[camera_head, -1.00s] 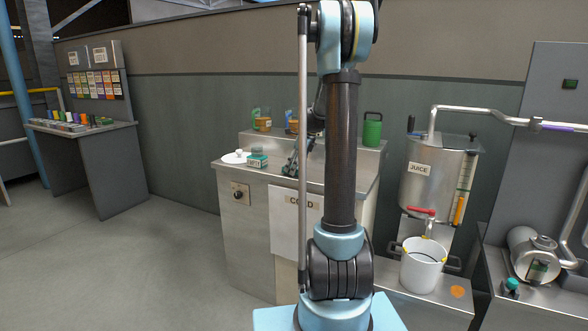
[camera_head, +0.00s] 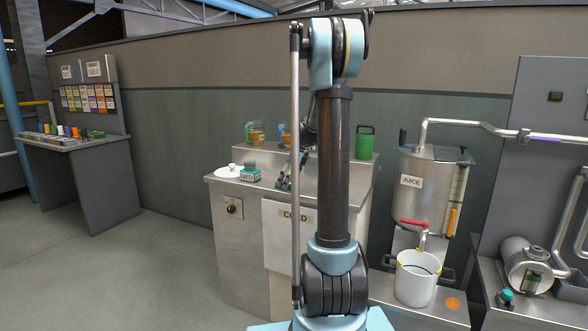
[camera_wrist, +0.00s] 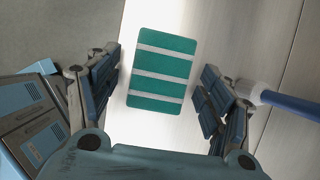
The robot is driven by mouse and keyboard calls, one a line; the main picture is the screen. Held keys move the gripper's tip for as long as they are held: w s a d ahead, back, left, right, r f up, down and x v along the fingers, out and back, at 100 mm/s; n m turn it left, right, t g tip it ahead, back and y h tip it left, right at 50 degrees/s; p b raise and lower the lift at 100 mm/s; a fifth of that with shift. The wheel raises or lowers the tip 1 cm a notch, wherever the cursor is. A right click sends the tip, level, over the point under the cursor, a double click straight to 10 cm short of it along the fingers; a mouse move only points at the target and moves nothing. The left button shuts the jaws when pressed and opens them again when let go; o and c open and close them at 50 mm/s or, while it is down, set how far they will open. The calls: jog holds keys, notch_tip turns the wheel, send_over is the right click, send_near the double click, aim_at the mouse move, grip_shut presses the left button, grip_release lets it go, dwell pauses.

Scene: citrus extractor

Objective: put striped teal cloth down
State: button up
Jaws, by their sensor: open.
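The striped teal cloth (camera_wrist: 162,70), a flat teal rectangle with pale stripes, shows in the wrist view over a bright, smooth surface. My gripper (camera_wrist: 158,88) is open, with its fingers apart on either side of the cloth. A gap shows between the cloth and each finger. I cannot tell the height of the cloth above the surface. In the head view my gripper (camera_head: 286,178) is low over the steel counter (camera_head: 232,186), partly behind my arm.
A blue-handled tool (camera_wrist: 290,103) lies right of the fingers. Jugs (camera_head: 255,132) and a green canister (camera_head: 364,143) stand on the back ledge. A white bucket (camera_head: 416,280) is at right.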

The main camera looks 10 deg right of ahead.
jog(key=d+v, duration=0.1)
jog(key=v, duration=1.6)
jog(key=s+a+f+n+h, duration=0.1)
jog(key=s+a+f+n, duration=0.2)
jog(key=s, duration=0.5)
jog(key=s+a+f+n, duration=0.2)
jog(key=s+n, duration=0.4)
jog(key=s, duration=0.1)
jog(key=s+a+f+n+h, duration=0.1)
jog(key=s+a+f+n, duration=0.2)
jog(key=s, duration=0.5)
jog(key=s+d+f+n+h, duration=0.1)
jog(key=s+f+n, duration=1.2)
jog(key=s+f, duration=0.2)
jog(key=shift+s+f+h, duration=0.2)
jog(key=shift+s+h, duration=0.1)
jog(key=shift+s, duration=0.7)
jog(key=shift+w+f, duration=0.2)
jog(key=shift+w, duration=0.25)
